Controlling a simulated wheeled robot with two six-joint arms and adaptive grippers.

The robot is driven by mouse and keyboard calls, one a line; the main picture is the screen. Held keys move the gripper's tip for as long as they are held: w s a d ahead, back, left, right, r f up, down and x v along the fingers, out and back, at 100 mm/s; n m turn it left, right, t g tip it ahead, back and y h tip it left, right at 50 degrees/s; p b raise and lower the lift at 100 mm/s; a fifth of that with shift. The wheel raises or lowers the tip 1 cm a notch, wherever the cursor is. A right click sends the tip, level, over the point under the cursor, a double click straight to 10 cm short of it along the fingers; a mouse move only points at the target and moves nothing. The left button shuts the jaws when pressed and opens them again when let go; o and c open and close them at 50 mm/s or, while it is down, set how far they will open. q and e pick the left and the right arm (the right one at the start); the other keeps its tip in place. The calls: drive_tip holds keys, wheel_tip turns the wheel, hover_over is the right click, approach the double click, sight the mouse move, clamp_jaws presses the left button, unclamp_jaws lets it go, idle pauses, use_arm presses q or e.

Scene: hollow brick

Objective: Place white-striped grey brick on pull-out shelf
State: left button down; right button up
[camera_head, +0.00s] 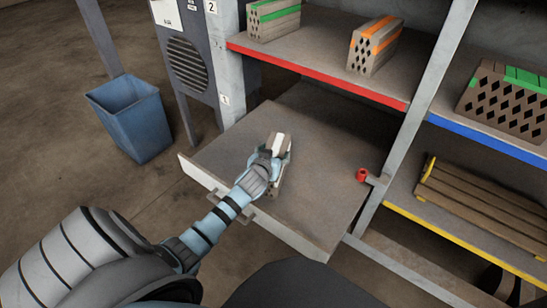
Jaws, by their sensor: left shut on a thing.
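The white-striped grey brick (275,186) is in my left gripper (268,160), over the middle of the pull-out shelf. Its white stripe shows at the far end, and my gripper covers much of its middle. The gripper is shut around it. I cannot tell whether the brick touches the shelf surface. The pull-out shelf (322,160) is extended out of the rack, a flat grey board with a pale front edge and a handle. My right gripper is not in view.
Above the pull-out shelf, a red-edged shelf (310,45) holds a green-striped brick (273,18) and an orange-striped brick (375,45). A blue-edged shelf at right holds a green-marked hollow brick (505,103). A red knob (361,175) sits by the post. A blue bin (132,115) stands left.

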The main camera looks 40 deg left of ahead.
use_arm(q)
drive_tip(key=shift+f, duration=0.4)
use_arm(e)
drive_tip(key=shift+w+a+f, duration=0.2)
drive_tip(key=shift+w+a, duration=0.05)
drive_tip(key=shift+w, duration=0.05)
use_arm(q)
drive_tip(key=c, duration=0.5)
unclamp_jaws()
drive_tip(key=shift+f, duration=0.1)
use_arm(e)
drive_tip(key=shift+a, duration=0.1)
